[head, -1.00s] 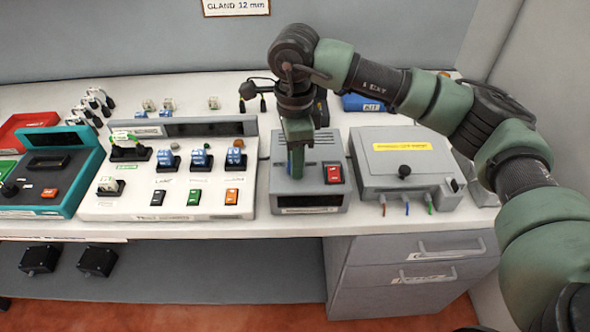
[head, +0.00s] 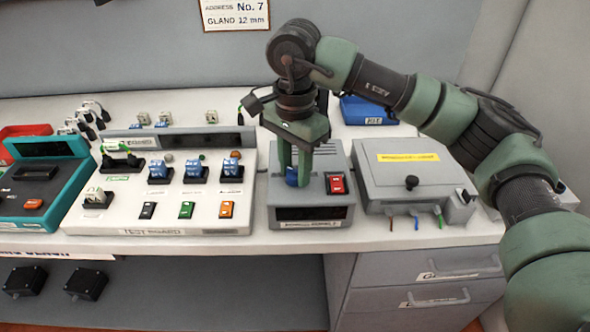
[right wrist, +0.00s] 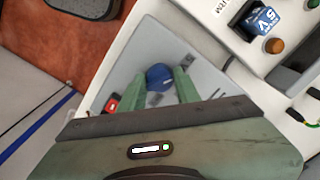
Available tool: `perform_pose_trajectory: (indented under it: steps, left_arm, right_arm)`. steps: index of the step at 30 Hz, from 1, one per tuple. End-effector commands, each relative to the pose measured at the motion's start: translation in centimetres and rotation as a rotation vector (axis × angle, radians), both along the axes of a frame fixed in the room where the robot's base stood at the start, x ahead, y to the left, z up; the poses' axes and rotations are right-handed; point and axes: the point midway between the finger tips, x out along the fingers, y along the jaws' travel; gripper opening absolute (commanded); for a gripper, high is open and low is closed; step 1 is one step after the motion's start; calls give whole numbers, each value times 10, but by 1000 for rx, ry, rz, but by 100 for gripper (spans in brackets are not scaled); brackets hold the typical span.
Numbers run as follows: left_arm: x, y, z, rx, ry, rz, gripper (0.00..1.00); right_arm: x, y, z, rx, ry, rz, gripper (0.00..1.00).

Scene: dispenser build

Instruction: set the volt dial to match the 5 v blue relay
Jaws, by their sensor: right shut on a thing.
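The volt dial is a round blue knob (head: 291,177) on top of the grey supply box (head: 310,212), and it shows in the right wrist view (right wrist: 160,77) with a pale mark on it. My right gripper (head: 294,181) points down and is shut on the dial, one green finger on each side. A blue relay marked 5 V (right wrist: 262,20) shows in the right wrist view beside a round orange lamp (right wrist: 274,46). In the head view it appears to be the rightmost blue relay (head: 232,168) on the white test board. My left gripper is not in view.
A red switch (head: 337,184) sits right of the dial. The white test board (head: 150,222) stands to the left with several relays and switches. A grey lidded box (head: 385,178) stands close on the right. A blue bin (head: 369,112) is behind.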

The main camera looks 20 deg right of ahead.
Motion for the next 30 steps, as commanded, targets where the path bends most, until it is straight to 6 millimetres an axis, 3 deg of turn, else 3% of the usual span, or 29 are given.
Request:
perform_pose_trajectory:
  steps: [14, 15, 16, 26, 30]
  left_arm:
    - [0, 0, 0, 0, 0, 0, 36]
    - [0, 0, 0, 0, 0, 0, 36]
    - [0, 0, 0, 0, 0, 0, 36]
    - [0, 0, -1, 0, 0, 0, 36]
    - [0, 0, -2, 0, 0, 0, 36]
  right_arm:
    - [2, 0, 3, 4, -8, 11, 0]
    - [2, 0, 3, 4, -8, 10, 43]
    - [1, 0, 3, 3, -7, 10, 51]
    - [1, 0, 2, 1, -3, 10, 53]
    - [1, 0, 14, 1, -5, 10, 53]
